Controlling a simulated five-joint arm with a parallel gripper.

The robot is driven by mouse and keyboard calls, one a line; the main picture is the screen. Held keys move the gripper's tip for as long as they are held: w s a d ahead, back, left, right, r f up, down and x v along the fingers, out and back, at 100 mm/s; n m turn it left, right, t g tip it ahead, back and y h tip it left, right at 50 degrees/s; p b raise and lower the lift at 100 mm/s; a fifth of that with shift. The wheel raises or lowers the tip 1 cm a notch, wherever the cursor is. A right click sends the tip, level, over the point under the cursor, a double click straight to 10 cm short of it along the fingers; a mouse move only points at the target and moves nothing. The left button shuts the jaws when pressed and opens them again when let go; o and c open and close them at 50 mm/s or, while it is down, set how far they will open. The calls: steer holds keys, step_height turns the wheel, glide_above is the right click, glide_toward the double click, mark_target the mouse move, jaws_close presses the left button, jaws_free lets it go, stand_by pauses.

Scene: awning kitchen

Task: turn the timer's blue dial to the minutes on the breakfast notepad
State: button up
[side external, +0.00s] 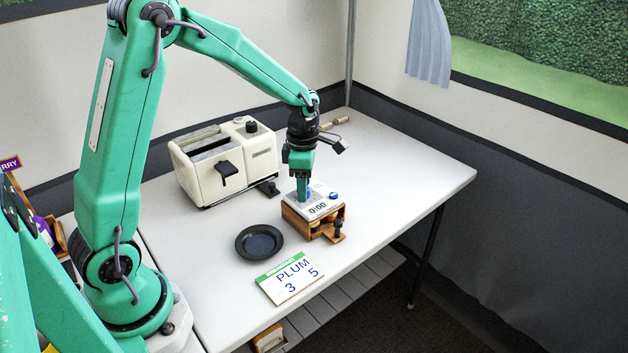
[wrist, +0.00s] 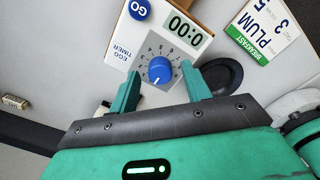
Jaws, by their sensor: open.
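The egg timer (side external: 323,206) is a white panel on a wooden stand, and its display reads 0:00. In the wrist view its blue dial (wrist: 161,67) has numbers around it, and its white mark points toward my gripper's palm. The blue GO button (wrist: 139,9) is beside the display; it also shows in the side view (side external: 333,196). My gripper (wrist: 160,71) is open, with one finger on each side of the dial. Contact cannot be made out. In the side view my gripper hides most of the dial. The breakfast notepad (side external: 290,279) reads PLUM, 3 and 5; it also shows in the wrist view (wrist: 262,30).
A cream toaster (side external: 225,165) stands behind and left of the timer. A small wooden piece with a dark peg (side external: 337,230) sticks out at the stand's front. The white table (side external: 410,170) is clear to the right.

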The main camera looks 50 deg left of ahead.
steer(key=shift+f, duration=0.15)
steer(key=shift+c, duration=0.5)
steer(key=c, duration=0.9)
